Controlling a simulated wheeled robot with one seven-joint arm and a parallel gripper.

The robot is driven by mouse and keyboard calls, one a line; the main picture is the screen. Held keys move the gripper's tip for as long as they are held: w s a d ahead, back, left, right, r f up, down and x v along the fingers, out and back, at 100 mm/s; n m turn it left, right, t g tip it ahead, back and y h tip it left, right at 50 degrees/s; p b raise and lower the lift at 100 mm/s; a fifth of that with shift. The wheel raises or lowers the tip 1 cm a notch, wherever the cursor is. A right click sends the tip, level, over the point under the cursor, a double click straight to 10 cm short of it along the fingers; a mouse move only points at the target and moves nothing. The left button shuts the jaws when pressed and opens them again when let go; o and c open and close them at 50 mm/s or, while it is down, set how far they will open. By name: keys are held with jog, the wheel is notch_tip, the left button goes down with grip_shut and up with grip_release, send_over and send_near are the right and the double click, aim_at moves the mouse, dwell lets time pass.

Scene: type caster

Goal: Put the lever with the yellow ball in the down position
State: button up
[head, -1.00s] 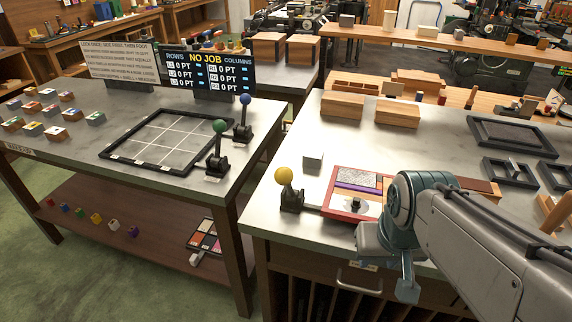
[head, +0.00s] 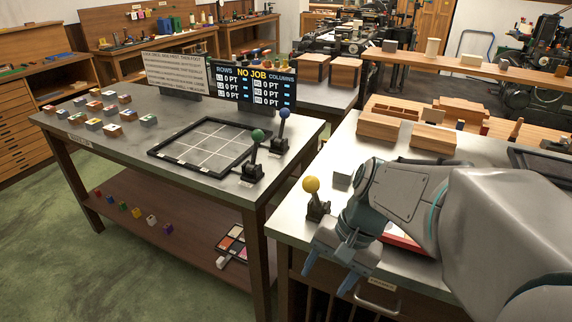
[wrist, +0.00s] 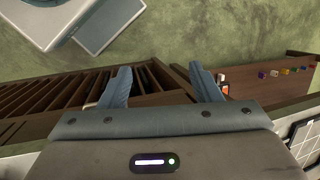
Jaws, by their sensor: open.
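The lever with the yellow ball (head: 311,185) stands on a black base near the front left corner of the right-hand table, with its ball up. My gripper (head: 326,282) is open and empty, pointing down in front of that table's front edge, below and just right of the lever. In the wrist view, its two blue fingers (wrist: 158,88) are spread apart with the shelf slots and green floor beyond them. The yellow ball does not show in the wrist view.
The green-ball lever (head: 257,137) and blue-ball lever (head: 284,115) stand on the left table beside a black grid frame (head: 152,153). A small grey block (head: 342,179) sits behind the yellow lever. My arm covers most of the right table's front. A gap separates the tables.

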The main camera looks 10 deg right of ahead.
jog(key=w+m+y, duration=0.3)
jog(key=m+y, duration=0.2)
jog(key=m, duration=0.1)
jog(key=m+t+y, duration=0.7)
jog(key=m+t, duration=0.2)
jog(key=m, duration=0.2)
send_near(311, 183)
jog(key=x, duration=0.3)
jog(key=w+f+x, duration=0.1)
jog(key=x, duration=0.3)
jog(key=p+x, duration=0.1)
jog(key=x, duration=0.2)
jog(key=shift+w+d+f, duration=0.15)
jog(key=shift+w+d, duration=0.05)
jog(key=shift+w, duration=0.05)
jog(key=c, duration=1.2)
grip_shut()
